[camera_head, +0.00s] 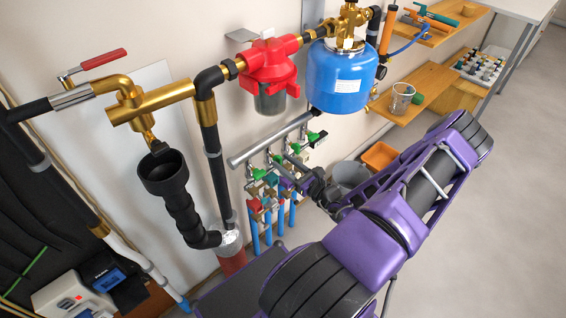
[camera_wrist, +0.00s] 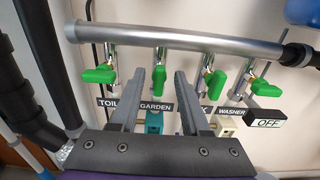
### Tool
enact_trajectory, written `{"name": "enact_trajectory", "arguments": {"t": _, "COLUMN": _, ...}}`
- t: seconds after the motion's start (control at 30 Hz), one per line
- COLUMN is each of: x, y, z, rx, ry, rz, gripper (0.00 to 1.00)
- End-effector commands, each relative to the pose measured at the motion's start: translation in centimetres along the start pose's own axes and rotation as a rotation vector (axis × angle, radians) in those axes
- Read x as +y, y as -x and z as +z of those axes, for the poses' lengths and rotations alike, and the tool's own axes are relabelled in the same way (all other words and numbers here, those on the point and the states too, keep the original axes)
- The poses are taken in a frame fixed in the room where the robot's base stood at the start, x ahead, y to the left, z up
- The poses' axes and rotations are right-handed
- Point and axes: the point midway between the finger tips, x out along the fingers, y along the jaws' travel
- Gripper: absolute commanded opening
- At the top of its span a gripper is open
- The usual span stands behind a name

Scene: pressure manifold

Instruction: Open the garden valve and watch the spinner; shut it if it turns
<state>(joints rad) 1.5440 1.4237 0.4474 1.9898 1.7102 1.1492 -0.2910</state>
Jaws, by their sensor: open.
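A grey manifold pipe (camera_wrist: 190,38) carries several green-handled valves in a row; it also shows in the head view (camera_head: 262,143). Nothing visible is held. A teal block (camera_wrist: 153,125) sits under the GARDEN label, mostly hidden by my gripper; I cannot make out a spinner or whether anything turns.
Other green handles flank it: toilet (camera_wrist: 98,74), one at right (camera_wrist: 215,82) and washer (camera_wrist: 264,88). An OFF sign (camera_wrist: 268,123) is near the washer label. Black pipe (camera_head: 208,150), a red filter (camera_head: 267,70) and a blue tank (camera_head: 340,75) surround the manifold.

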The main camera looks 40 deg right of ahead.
Motion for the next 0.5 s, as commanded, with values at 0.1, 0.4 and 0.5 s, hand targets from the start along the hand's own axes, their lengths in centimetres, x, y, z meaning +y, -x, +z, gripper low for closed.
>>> {"name": "enact_trajectory", "arguments": {"t": 0.1, "x": 0.02, "y": -0.82, "z": 0.01, "rx": -0.001, "ry": 0.0, "rz": 0.001, "gripper": 0.46}}
{"name": "enact_trajectory", "arguments": {"t": 0.4, "x": 0.02, "y": -1.05, "z": 0.02, "rx": 0.0, "ry": 0.0, "rz": 0.0, "gripper": 0.46}}
{"name": "enact_trajectory", "arguments": {"t": 0.5, "x": 0.02, "y": -1.03, "z": 0.02, "rx": 0.0, "ry": 0.0, "rz": 0.0, "gripper": 0.3}}
